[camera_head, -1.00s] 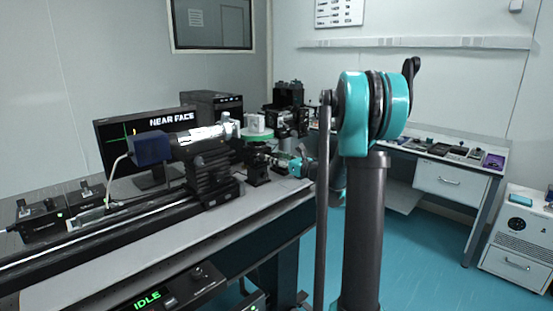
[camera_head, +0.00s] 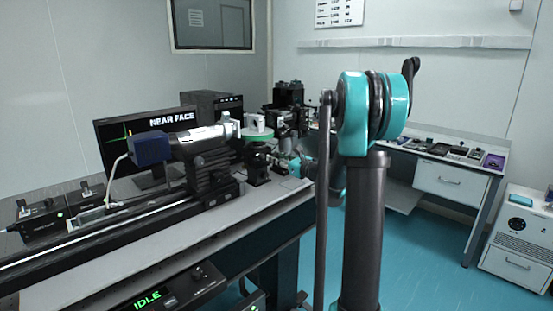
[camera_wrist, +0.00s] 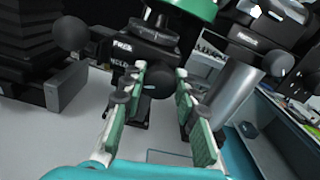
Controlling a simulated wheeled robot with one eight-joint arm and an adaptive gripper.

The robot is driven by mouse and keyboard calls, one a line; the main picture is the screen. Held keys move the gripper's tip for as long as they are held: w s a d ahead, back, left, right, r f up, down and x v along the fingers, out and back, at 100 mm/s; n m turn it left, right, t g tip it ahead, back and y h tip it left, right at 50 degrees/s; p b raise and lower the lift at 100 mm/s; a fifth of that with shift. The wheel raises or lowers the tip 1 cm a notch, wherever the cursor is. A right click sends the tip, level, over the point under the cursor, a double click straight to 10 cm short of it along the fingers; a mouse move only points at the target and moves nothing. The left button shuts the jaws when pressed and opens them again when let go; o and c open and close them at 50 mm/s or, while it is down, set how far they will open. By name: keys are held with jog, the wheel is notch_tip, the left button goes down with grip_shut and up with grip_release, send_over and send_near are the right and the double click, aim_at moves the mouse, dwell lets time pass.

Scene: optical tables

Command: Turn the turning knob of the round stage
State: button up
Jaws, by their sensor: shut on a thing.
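The round stage shows in the wrist view as a black body (camera_wrist: 147,51) with a green round top (camera_wrist: 190,8) above it. Its black turning knob (camera_wrist: 157,83) faces my gripper. My gripper (camera_wrist: 160,75) has its two green-padded fingers on either side of the knob, shut on it at the tips. In the head view the stage's green top (camera_head: 258,135) is at the back of the table, with a white piece (camera_head: 254,123) on it. The knob cannot be made out there, and my gripper is small and partly hidden by my arm.
A grey cylinder (camera_wrist: 235,92) stands close to the right finger in the wrist view. A black stage with a round knob (camera_wrist: 69,33) is at the left. The monitor (camera_head: 150,140) reads NEAR FACE and the front controller display (camera_head: 148,300) reads IDLE.

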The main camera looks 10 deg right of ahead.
jog(key=shift+n, duration=1)
jog(key=o, duration=1.2)
jog(key=shift+c, duration=0.2)
jog(key=v, duration=1.2)
